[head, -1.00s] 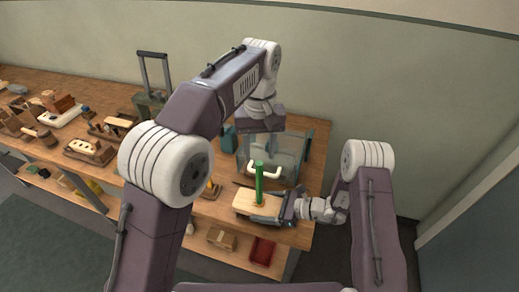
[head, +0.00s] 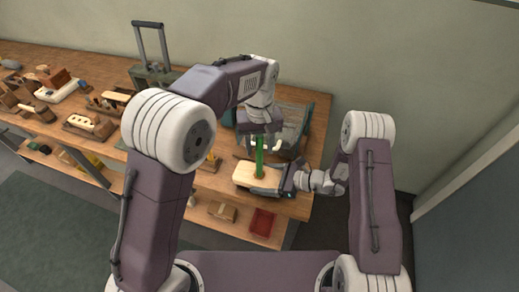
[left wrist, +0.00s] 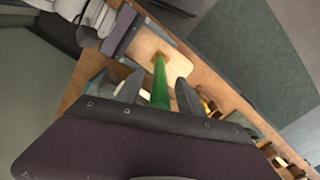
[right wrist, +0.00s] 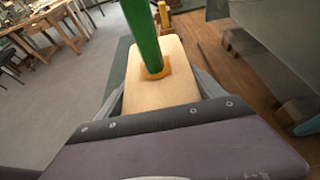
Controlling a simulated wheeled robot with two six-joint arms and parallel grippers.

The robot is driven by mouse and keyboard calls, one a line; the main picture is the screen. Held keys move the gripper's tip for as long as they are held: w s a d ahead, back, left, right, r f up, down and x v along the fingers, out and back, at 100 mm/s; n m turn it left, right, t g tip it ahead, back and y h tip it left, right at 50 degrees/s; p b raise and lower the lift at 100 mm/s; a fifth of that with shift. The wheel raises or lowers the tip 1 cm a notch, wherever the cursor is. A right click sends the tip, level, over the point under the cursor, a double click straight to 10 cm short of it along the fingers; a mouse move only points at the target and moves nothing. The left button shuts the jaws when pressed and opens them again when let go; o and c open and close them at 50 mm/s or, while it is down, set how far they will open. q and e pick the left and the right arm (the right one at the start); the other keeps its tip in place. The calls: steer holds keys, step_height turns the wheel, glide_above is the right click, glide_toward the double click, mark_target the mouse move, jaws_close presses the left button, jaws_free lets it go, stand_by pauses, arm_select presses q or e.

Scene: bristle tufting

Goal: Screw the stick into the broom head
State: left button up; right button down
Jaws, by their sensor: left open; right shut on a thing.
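The green stick (head: 259,158) stands upright in the light wooden broom head (head: 243,177), its lower end at an orange collar (right wrist: 155,72). The broom head lies flat near the right end of the workbench. My left gripper (left wrist: 157,90) is open, with one finger on each side of the stick (left wrist: 160,88); I cannot tell whether they touch it. In the head view it is above the broom head, partly hidden by its own arm. My right gripper (head: 290,183) is shut on the broom head from the right; its fingers lie along both sides in the right wrist view (right wrist: 162,92).
A teal-grey bin (head: 293,130) stands behind the broom head. Several wooden brush pieces (head: 92,125) fill the bench's left part. A red tray (head: 262,222) and a cardboard box (head: 222,211) sit on the lower shelf. A wall is behind.

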arm_select(q)
step_height(320, 180, down, 2)
steer(key=shift+f, duration=0.1)
jaws_close()
steer(key=shift+c, duration=0.2)
jaws_free()
steer(key=shift+r, duration=0.2)
